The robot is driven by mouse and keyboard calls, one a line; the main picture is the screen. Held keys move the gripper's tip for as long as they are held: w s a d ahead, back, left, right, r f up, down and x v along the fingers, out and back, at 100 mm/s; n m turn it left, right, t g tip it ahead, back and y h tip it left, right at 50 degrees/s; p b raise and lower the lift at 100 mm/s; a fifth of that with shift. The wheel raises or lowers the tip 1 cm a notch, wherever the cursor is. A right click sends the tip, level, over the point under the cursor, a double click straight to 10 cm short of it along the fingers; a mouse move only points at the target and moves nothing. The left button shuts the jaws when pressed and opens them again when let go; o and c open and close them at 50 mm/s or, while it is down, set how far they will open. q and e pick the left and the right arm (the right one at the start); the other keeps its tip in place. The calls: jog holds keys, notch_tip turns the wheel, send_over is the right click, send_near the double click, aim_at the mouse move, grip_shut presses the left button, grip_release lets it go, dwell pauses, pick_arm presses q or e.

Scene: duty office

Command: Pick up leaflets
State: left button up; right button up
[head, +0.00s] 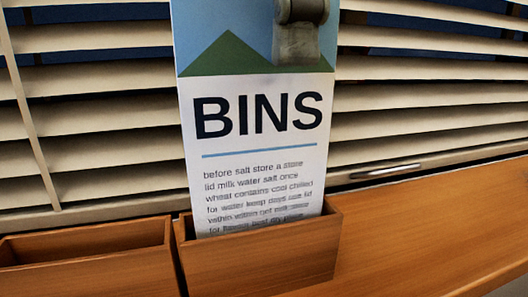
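A leaflet (258,155) stands nearly upright, tilted slightly, in a small wooden box (262,262). It has a blue and green picture at the top, the large word BINS, a blue line and small print. Its lower end is hidden inside the box and its top is cut off by the frame. A grey finger of my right gripper (298,38) comes down from the top edge in front of the leaflet's upper right part. The other finger is not visible, so I cannot tell if it grips the leaflet. My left gripper is out of view.
A second wooden box (85,262) stands at the left beside the first, and no leaflet shows in it. Window blinds (95,120) are close behind. The wooden surface (430,235) at the right is clear. A slim metal handle (385,171) lies along the sill.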

aim_at(278, 96)
notch_tip(278, 96, down, 5)
jog(key=shift+f, duration=0.1)
jog(key=shift+c, duration=0.5)
grip_shut()
